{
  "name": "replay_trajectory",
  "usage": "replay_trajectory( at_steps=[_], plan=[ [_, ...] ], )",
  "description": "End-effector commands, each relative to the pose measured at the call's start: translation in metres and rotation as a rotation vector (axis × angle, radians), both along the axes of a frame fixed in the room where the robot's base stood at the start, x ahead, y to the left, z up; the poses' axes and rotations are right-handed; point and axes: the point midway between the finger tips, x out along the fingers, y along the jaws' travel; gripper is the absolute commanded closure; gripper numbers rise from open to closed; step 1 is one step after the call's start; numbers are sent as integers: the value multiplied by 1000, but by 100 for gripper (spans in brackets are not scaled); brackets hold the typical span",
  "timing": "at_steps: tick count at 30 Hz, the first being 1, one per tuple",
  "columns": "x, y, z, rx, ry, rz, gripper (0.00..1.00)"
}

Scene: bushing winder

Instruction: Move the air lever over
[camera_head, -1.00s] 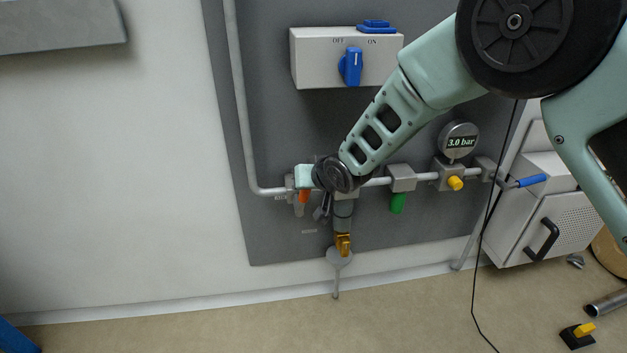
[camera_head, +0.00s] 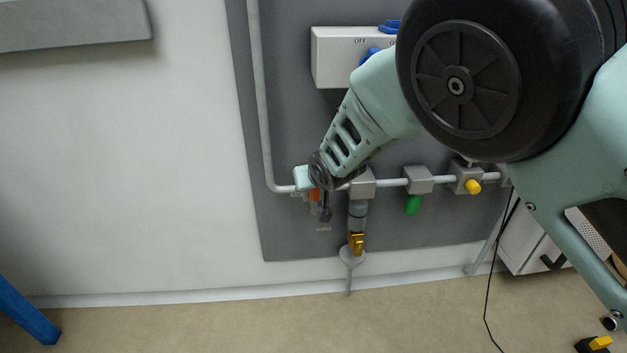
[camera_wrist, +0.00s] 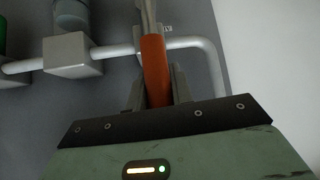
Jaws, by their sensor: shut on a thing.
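A lever with an orange handle (camera_head: 315,195) hangs from the left end of the grey pipe, near the pipe's bend. In the wrist view the orange handle (camera_wrist: 155,68) stands between the two grey fingers. My gripper (camera_wrist: 158,88) is shut on it. In the head view my wrist covers part of the lever and of its valve body, and the fingers are hard to make out. The handle looks roughly downward there.
Right along the pipe are a unit with a brass drain (camera_head: 357,242), a green part (camera_head: 412,205) and a yellow knob (camera_head: 473,187). A switch box (camera_head: 335,57) is above, partly behind my arm. A black cable hangs right.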

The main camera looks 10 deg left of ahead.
Motion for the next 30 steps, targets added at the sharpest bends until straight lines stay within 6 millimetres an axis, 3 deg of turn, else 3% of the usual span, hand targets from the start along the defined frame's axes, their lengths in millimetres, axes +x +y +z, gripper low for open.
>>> replay_trajectory(
  at_steps=[1,2,3,4,17,30],
  plan=[
    [-1,2,0,0,-1,6,100],
    [-1,2,0,0,-1,6,69],
    [-1,2,0,0,-1,6,58],
    [-1,2,-1,0,0,6,56],
    [-9,-2,11,0,0,4,56],
    [-74,-33,79,3,-1,6,56]
  ],
)
